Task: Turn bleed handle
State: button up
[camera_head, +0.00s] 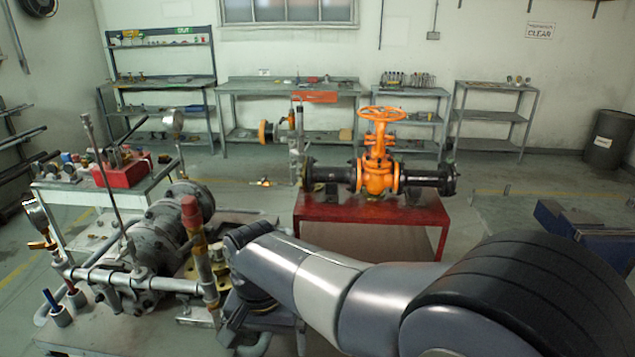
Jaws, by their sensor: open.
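A grey flanged valve assembly (150,240) stands on a bench at the lower left, with thin pipes running across its front. An upright brass-coloured fitting with a reddish top (192,212) stands at its right side. A small brass fitting (42,245) sits below a round gauge (35,215) at the left end. I cannot tell for sure which part is the bleed handle. My arm reaches in from the lower right and bends down just right of the reddish-topped fitting. My gripper (232,328) is low beside the pipework, open, and partly hidden. Contact cannot be made out.
An orange gate valve with a handwheel (381,150) stands on a red table (420,213) behind my arm. A bench with a red box (122,170) is at the left. Shelves line the back wall. A dark bin (608,140) stands far right. Floor between is open.

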aim_at(184, 298)
jog(key=k+j, duration=0.2)
jog(key=j, duration=0.15)
jog(key=k+j, duration=0.2)
jog(key=j, duration=0.75)
